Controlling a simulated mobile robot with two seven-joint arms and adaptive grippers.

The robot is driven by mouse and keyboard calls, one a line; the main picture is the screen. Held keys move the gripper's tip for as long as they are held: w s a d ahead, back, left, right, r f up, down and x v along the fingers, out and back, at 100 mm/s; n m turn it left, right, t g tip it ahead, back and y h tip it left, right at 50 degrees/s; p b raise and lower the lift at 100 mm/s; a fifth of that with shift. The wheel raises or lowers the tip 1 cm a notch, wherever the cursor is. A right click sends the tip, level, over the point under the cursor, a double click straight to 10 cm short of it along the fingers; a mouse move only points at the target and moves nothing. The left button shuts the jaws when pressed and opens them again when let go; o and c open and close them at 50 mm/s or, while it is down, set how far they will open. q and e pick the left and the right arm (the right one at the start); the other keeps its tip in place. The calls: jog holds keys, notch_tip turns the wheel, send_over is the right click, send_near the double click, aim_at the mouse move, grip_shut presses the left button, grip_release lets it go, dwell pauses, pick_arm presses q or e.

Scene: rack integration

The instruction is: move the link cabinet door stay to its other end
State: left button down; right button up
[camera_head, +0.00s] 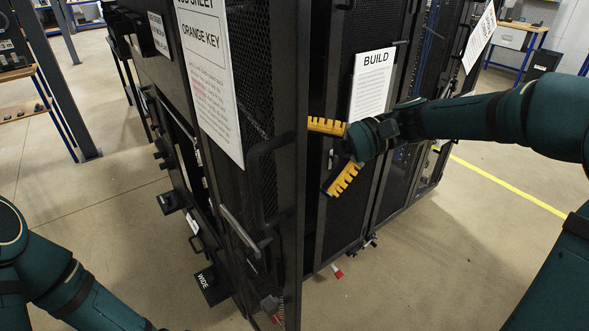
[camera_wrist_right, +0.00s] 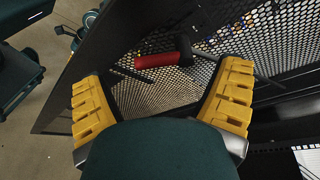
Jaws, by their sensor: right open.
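My right gripper (camera_head: 334,153) is open, its yellow fingers spread at the edge of an open black mesh door (camera_head: 285,110). In the right wrist view, the gripper (camera_wrist_right: 160,92) faces the mesh panel (camera_wrist_right: 150,95). A red grip (camera_wrist_right: 157,60) with a dark end lies across the mesh, beyond and between the fingertips. It looks like part of the door stay, but I cannot tell for sure. No finger visibly touches it. In the head view I cannot make out this red part. My left arm enters at the lower left, and its gripper is out of view.
Black cabinets with a BUILD sheet (camera_head: 372,88) stand behind the right gripper. An ORANGE KEY sheet (camera_head: 208,75) hangs on the nearer black panel. A black block marked WIDE (camera_head: 212,287) sticks out low down. A small red-tipped part (camera_head: 337,272) is near the floor.

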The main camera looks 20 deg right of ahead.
jog(key=shift+x, duration=1.85)
jog(key=shift+f, duration=0.15)
jog(key=c, duration=1.1)
